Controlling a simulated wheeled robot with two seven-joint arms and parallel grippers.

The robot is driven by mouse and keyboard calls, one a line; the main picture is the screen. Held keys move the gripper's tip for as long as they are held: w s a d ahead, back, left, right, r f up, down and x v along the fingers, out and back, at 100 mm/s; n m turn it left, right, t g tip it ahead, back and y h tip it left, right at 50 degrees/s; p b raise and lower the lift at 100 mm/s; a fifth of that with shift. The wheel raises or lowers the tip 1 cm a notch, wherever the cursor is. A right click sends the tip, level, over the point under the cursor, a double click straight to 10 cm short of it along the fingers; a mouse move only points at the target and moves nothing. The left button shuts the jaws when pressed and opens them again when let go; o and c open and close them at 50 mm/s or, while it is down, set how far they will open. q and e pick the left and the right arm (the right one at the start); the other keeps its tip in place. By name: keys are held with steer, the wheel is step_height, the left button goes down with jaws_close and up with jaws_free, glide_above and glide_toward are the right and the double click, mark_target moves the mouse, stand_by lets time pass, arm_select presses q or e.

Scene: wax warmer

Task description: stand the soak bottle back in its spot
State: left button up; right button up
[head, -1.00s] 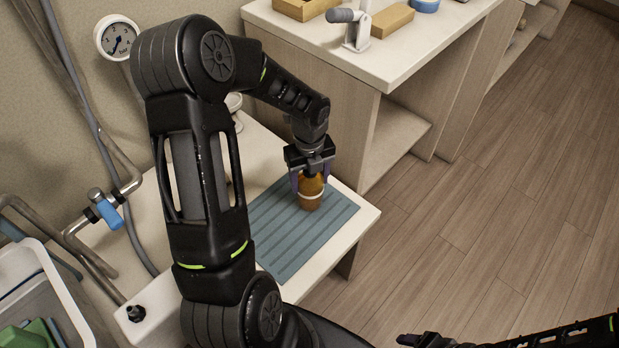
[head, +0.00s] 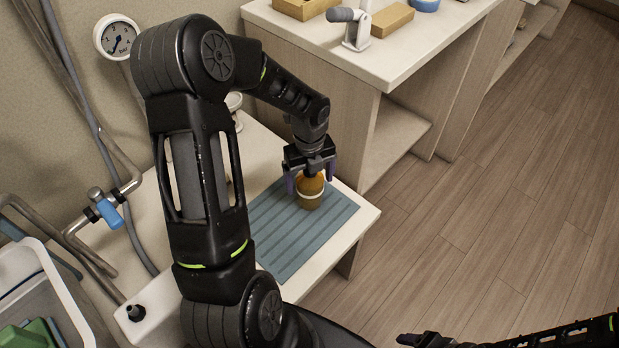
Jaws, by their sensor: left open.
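The amber soak bottle (head: 311,198) stands upright on the blue-grey ribbed mat (head: 285,240), near the mat's right side. It has a pale band around its middle. My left gripper (head: 311,186) is over the bottle from above, open, with a finger on each side of the bottle's upper part. A small gap seems to show beside the fingers. The bottle's top is hidden under the gripper. Part of my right gripper (head: 424,341) shows at the bottom edge, low and away from the bottle; its jaws are too unclear to read.
The mat lies on a pale bench (head: 362,217) with a free edge at right. A higher counter (head: 390,75) behind holds a wooden block (head: 393,20) and a white stand (head: 355,32). Pipes with a blue valve (head: 109,213) run at left, above a pale bin (head: 40,262).

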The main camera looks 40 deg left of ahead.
arm_select(q)
steer(key=shift+r, duration=0.1)
steer(key=shift+r+p, duration=3.7)
steer(key=shift+r, duration=0.2)
step_height(320, 180, up, 8)
steer(key=shift+f, duration=0.1)
